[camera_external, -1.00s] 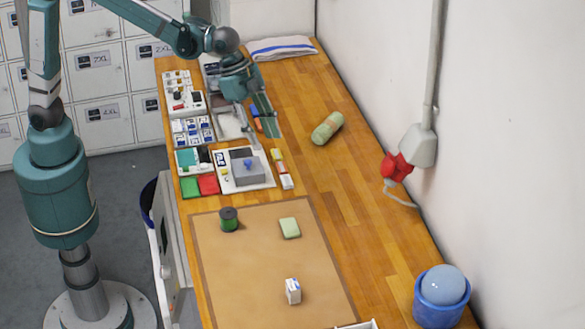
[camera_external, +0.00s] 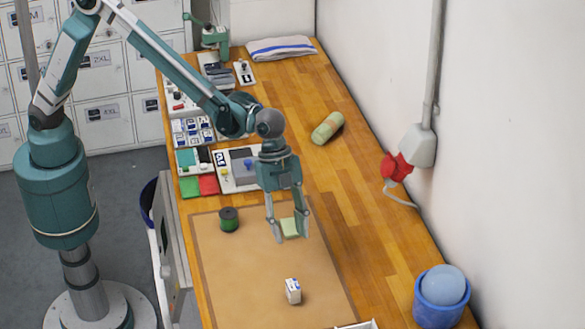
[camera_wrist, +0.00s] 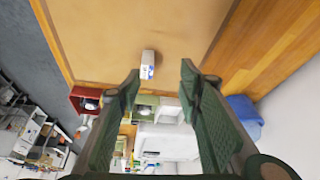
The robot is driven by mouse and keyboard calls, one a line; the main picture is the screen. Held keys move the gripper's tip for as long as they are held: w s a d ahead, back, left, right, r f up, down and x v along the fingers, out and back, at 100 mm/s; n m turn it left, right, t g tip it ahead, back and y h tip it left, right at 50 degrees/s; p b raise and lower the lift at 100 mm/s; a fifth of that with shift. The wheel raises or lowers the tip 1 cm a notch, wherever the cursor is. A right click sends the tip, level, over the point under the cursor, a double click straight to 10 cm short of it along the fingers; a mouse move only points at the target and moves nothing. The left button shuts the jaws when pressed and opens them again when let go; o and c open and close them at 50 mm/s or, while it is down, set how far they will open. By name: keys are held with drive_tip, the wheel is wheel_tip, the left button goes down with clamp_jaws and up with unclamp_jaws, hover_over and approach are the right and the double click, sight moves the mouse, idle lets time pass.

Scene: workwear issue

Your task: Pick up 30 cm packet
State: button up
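I cannot read "30 cm" on any item. A small white box (camera_external: 293,291) with dark markings stands on the brown mat (camera_external: 235,285); in the wrist view the white box (camera_wrist: 148,62) shows a blue mark, ahead of the fingertips. A pale green packet-like block (camera_external: 289,227) lies on the mat, partly hidden behind my gripper's fingers. My gripper (camera_external: 291,237) points down above the mat, fingers apart and empty. In the wrist view, my gripper (camera_wrist: 160,77) also has a clear gap between its fingers.
A green spool (camera_external: 229,219) stands on the mat's left side. A green roll (camera_external: 327,128) lies farther back on the wooden bench. A blue bucket with a ball (camera_external: 440,310) is at front right. Trays of small items line the bench's left side.

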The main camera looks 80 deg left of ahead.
drive_tip(key=m, duration=0.1)
approach(293, 284)
drive_tip(key=shift+w+d+f+g, duration=0.15)
drive_tip(key=shift+d+f+g, duration=0.05)
drive_tip(key=shift+f, duration=0.35)
drive_tip(key=shift+w+d+f+g, duration=0.15)
drive_tip(key=shift+d+f+g, duration=0.05)
drive_tip(key=shift+f, duration=0.35)
drive_tip(key=shift+x, duration=1.3)
drive_tip(key=shift+x, duration=2.6)
drive_tip(key=c, duration=0.9)
